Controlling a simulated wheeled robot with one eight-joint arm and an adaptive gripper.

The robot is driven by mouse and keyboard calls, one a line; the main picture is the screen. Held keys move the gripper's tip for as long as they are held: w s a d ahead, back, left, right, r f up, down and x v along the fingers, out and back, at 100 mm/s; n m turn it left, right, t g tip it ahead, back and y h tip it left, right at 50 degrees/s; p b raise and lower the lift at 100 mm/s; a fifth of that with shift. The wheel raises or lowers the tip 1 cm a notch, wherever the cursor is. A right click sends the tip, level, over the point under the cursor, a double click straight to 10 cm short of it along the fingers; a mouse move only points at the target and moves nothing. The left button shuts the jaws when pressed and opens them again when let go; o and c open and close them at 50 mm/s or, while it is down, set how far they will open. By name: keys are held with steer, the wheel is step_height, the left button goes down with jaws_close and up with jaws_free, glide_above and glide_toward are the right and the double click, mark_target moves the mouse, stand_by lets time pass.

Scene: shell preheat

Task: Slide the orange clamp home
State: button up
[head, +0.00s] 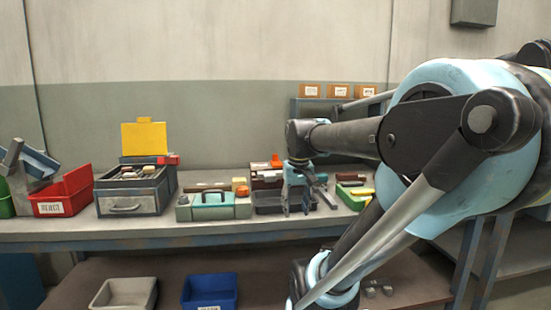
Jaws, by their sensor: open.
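My gripper (308,203) hangs over the bench, fingers apart, in front of a dark tray or fixture. An orange part (276,161) stands up at the back, on top of a brown and dark unit (262,178), just left of my gripper. I cannot tell which of the two is the clamp. My gripper touches neither visibly and partly hides the dark tray (268,207).
A green tray (347,199) is right of my gripper. White (124,294) and blue (209,290) bins stand below.

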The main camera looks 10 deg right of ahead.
steer(key=w+r, duration=1)
steer(key=w, duration=0.1)
step_height(320, 180, up, 12)
steer(key=g, duration=0.2)
glide_above(276, 160)
steer(key=w, duration=0.2)
steer(key=f, duration=1.6)
steer(key=shift+s+a+f, duration=0.15)
steer(key=shift+s+f, duration=0.1)
jaws_close()
